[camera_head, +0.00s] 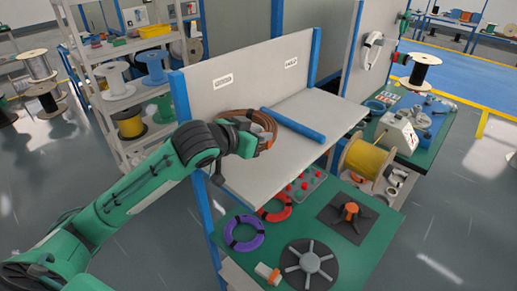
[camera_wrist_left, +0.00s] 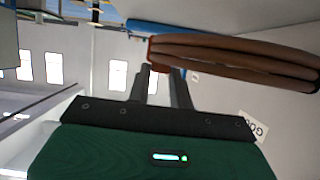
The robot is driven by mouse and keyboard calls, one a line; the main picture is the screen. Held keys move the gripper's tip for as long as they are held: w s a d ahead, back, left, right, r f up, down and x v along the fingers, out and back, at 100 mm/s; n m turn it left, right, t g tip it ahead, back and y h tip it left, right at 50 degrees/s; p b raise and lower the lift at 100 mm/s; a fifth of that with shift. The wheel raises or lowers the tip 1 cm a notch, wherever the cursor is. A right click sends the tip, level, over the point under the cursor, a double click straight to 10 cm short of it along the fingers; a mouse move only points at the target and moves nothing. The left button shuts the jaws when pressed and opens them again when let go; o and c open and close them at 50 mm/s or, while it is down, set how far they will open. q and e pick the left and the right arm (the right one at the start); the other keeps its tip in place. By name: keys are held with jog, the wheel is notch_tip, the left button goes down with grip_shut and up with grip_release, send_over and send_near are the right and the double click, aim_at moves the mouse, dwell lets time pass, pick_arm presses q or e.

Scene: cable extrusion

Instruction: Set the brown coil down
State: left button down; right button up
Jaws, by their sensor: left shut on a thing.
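The brown coil (camera_head: 262,118) is at the upper shelf of the workbench, over its left half. My left gripper (camera_head: 262,146) is shut on the coil's near edge. In the left wrist view the brown coil (camera_wrist_left: 235,58) stretches from the fingertips (camera_wrist_left: 160,72) to the right edge. The white shelf top (camera_head: 262,187) lies beneath the coil, with a back panel carrying two labels behind it. I cannot tell whether the coil touches the shelf. My right gripper is not in view.
A blue bar (camera_head: 292,125) divides the shelf top, and the right part is bare. Below, a green bench top (camera_head: 335,256) holds a purple coil (camera_head: 244,232), a red coil (camera_head: 275,208) and a black disc (camera_head: 309,264). A yellow spool (camera_head: 366,158) stands to the right.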

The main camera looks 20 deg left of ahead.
pick_arm(q)
jog(key=shift+f, duration=0.95)
jog(key=shift+f+p, duration=0.35)
jog(key=shift+f, duration=1.35)
jog(key=c, duration=1.1)
grip_release()
jog(key=shift+c, duration=0.2)
